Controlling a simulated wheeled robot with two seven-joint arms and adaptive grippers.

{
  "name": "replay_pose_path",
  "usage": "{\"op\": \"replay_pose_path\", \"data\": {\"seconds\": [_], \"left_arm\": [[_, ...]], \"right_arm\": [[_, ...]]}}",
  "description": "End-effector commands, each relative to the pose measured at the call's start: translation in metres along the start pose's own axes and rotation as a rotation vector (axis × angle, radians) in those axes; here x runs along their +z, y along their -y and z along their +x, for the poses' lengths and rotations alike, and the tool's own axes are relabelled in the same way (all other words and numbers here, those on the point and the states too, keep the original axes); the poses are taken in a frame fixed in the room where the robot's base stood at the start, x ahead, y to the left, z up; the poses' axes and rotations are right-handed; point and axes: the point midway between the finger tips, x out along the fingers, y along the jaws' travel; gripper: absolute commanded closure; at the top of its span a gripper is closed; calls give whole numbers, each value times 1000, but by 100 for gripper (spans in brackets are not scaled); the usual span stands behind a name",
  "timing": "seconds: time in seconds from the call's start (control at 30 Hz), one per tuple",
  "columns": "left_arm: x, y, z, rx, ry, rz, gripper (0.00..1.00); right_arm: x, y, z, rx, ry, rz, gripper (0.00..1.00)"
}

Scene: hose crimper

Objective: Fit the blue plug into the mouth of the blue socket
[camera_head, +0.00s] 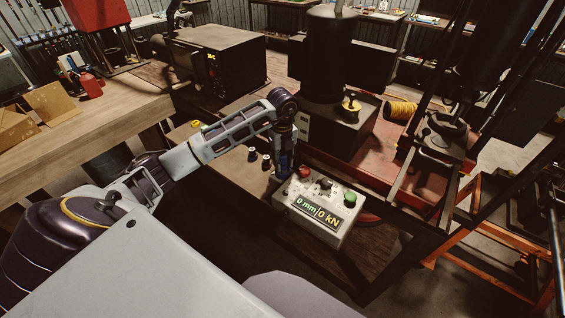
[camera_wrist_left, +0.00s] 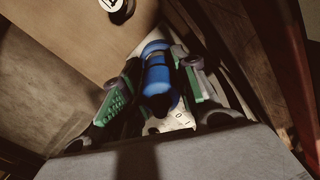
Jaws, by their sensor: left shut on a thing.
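My left gripper (camera_head: 285,166) points down just behind the white control box. In the left wrist view its two green-padded fingers (camera_wrist_left: 155,88) are shut around a blue cylindrical piece, the blue plug (camera_wrist_left: 158,78). The socket's mouth is not clearly visible. My right gripper is not in view.
The control box (camera_head: 318,212) has red and green buttons and a display reading 0 mm / 0 kN. Small dark-topped pieces (camera_head: 266,160) stand left of the gripper on the wooden bench. The dark press (camera_head: 330,60) rises behind. A wooden table (camera_head: 85,118) is at left.

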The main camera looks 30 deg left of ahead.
Motion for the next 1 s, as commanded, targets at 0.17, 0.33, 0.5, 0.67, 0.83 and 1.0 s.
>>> {"op": "replay_pose_path", "data": {"seconds": [0.17,0.33,0.5,0.67,0.83,1.0], "left_arm": [[0,0,13,0,0,1,96],[0,0,14,-1,1,1,96],[0,0,14,-1,1,1,96],[0,0,16,0,1,1,65],[0,0,16,0,1,1,48],[0,0,16,0,1,1,48]], "right_arm": [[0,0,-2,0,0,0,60],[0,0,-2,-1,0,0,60],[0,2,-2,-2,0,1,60],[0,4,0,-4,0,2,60],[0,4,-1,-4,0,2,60],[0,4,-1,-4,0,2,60]]}}
